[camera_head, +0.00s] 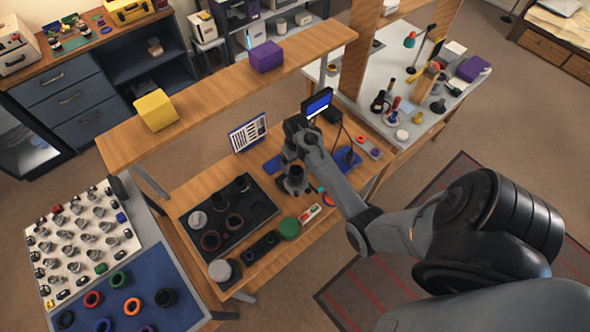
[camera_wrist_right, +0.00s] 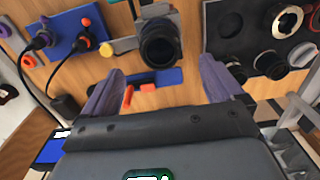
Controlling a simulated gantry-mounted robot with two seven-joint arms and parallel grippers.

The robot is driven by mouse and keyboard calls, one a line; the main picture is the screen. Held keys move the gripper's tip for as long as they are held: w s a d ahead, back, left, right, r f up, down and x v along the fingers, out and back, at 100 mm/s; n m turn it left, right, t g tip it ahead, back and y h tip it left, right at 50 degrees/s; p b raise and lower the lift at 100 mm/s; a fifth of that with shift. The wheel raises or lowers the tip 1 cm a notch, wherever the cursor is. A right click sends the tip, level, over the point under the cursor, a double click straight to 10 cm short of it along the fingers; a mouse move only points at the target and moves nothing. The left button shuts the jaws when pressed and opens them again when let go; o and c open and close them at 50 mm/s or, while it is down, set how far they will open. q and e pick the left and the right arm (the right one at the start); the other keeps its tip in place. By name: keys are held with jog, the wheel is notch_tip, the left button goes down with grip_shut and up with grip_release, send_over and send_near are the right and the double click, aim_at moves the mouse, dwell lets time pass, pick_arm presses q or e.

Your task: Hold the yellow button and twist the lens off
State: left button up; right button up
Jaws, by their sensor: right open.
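The black lens (camera_wrist_right: 160,45) is on a camera body (camera_wrist_right: 158,11) at the top middle of the right wrist view. The lens also shows in the head view (camera_head: 296,173), upright on the wooden bench. A small yellow button (camera_wrist_right: 106,49) is beside a grey clamp (camera_wrist_right: 125,44), left of the lens in the wrist view. My right gripper (camera_wrist_right: 160,82) is open and empty, its two fingers spread wide and apart from the lens. In the head view my right gripper (camera_head: 292,155) is by the lens, its fingertips hard to make out. My left gripper is not in view.
A black tray (camera_head: 262,222) with several rings and lens parts lies left of the lens. A green round pad (camera_head: 289,228) lies in front. A monitor (camera_head: 318,103) and a chart (camera_head: 248,133) stand behind.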

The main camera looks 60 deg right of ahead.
aim_at(296, 170)
notch_tip(296, 170, down, 7)
jog(key=shift+f, duration=0.2)
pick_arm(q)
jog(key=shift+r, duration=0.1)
pick_arm(e)
jog(key=shift+f, duration=0.65)
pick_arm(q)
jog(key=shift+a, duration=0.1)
pick_arm(e)
jog(key=c, duration=1.3)
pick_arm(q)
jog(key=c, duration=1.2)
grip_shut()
